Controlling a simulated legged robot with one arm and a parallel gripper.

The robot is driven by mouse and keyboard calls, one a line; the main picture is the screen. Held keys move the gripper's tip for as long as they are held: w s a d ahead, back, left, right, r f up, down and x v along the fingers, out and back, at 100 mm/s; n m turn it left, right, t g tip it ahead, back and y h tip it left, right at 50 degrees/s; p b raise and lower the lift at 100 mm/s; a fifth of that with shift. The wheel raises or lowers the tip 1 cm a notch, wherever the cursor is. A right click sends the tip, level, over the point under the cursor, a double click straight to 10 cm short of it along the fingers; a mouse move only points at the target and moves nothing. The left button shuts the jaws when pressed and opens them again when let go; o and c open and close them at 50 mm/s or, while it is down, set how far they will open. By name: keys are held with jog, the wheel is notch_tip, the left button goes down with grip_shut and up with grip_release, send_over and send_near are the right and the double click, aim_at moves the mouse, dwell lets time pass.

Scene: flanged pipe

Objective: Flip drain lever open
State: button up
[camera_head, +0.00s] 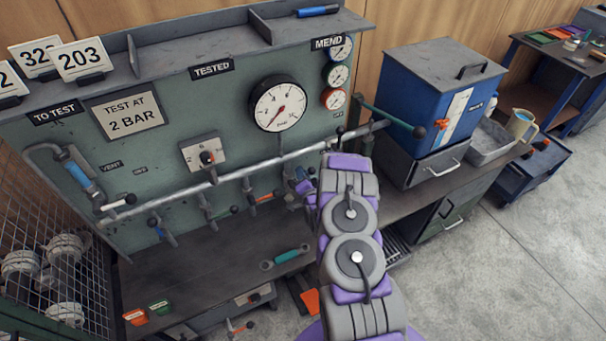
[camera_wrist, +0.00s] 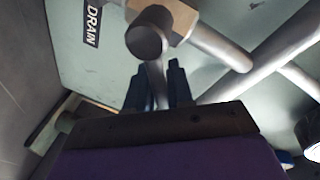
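In the wrist view a black DRAIN label (camera_wrist: 92,22) is on the pale green panel. Beside it is the drain valve, with a rounded grey end (camera_wrist: 148,38) and a brass-coloured body (camera_wrist: 178,18). A thin grey bar (camera_wrist: 156,78), apparently the drain lever, runs from the rounded end down between the dark fingers of my gripper (camera_wrist: 158,88). The fingers stand on either side of the bar; whether they press on it cannot be told. In the head view my purple and grey arm reaches to the panel and hides the drain valve.
A long grey pipe (camera_head: 240,168) with several small levers crosses the panel, under a large gauge (camera_head: 279,104). A blue tank (camera_head: 440,90) stands to the right of my arm. A green-handled wrench (camera_head: 287,257) lies on the bench below. A diagonal pipe (camera_wrist: 265,65) passes close to my gripper's right.

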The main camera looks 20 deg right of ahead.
jog(key=shift+o, duration=1.4)
jog(key=shift+f, duration=0.1)
jog(key=shift+o, duration=0.2)
jog(key=shift+d, duration=0.1)
jog(key=shift+w, duration=0.1)
